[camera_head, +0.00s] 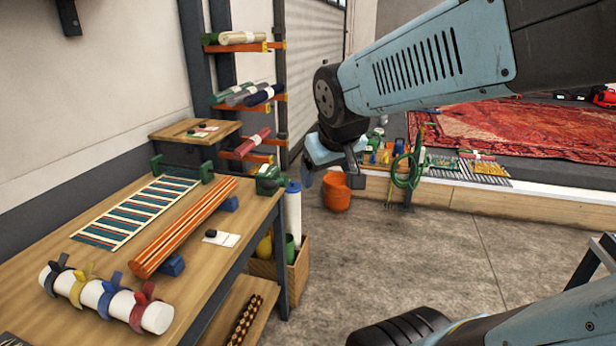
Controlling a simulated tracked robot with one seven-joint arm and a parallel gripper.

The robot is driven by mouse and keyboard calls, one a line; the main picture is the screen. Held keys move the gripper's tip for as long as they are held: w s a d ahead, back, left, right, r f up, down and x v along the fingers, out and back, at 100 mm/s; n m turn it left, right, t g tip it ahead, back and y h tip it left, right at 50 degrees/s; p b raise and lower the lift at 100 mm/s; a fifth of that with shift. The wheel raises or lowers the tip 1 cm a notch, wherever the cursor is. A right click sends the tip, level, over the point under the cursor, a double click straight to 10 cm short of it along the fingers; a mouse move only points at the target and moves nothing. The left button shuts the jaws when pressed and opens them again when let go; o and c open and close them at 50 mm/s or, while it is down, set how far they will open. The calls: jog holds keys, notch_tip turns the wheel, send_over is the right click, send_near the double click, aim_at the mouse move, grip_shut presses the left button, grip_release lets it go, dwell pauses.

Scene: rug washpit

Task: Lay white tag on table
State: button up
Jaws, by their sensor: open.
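A white tag (226,240) lies flat near the right edge of the wooden table (125,213), with a small black piece on its left end. Another small pale, tag-like piece (207,128) with dark and reddish bits lies on the raised wooden shelf at the back; it is too small to make out. My gripper (333,182) hangs in the air to the right of the table, pointing down, apart from both. Its jaws are open and I see nothing held between them.
A striped roll (186,226) on blue blocks, a striped mat (136,212) and a white tube (103,299) with coloured clamps take up much of the table. A rack (240,98) of rolls stands behind. An orange bucket (337,197) is on the floor behind my gripper. Right-hand floor is mostly clear.

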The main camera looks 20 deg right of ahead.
jog(key=s+a+r+g+y, duration=0.1)
jog(key=s+a, duration=0.1)
jog(key=s, duration=0.5)
jog(key=shift+s+r+m, duration=0.2)
jog(key=shift+r+m, duration=0.15)
jog(key=shift+m, duration=0.05)
dwell(0.6)
